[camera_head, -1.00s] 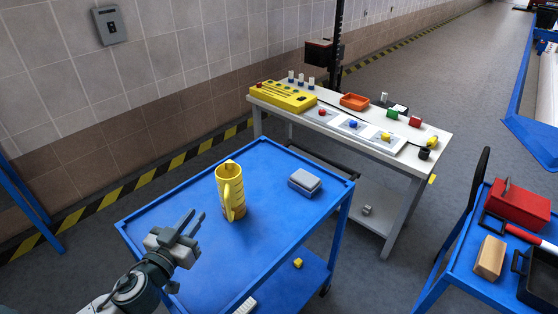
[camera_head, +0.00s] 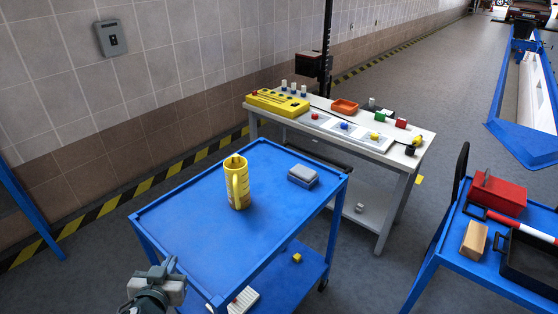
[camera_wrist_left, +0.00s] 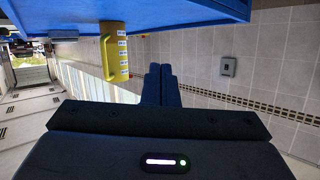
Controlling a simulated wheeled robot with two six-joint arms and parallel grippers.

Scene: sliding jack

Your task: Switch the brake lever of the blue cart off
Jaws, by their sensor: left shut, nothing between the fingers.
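The blue cart (camera_head: 190,222) stands in the middle of the head view, with a yellow mug (camera_head: 238,186) and a grey block (camera_head: 303,176) on its top. I cannot pick out its brake lever in either view. My left gripper (camera_head: 166,266) is at the bottom left of the head view, beside the cart's near left side and apart from the mug. In the left wrist view its two fingers (camera_wrist_left: 161,84) are together with nothing between them. That view also shows the yellow mug (camera_wrist_left: 114,52) and the blue cart edge (camera_wrist_left: 190,12). My right gripper is not in view.
A white table (camera_head: 385,200) with a yellow box (camera_head: 277,102) and small items stands behind the cart. A second blue cart (camera_head: 462,262) at the right carries a red toolbox (camera_head: 498,195) and a wooden block (camera_head: 474,238). The tiled wall (camera_head: 60,100) is at the left.

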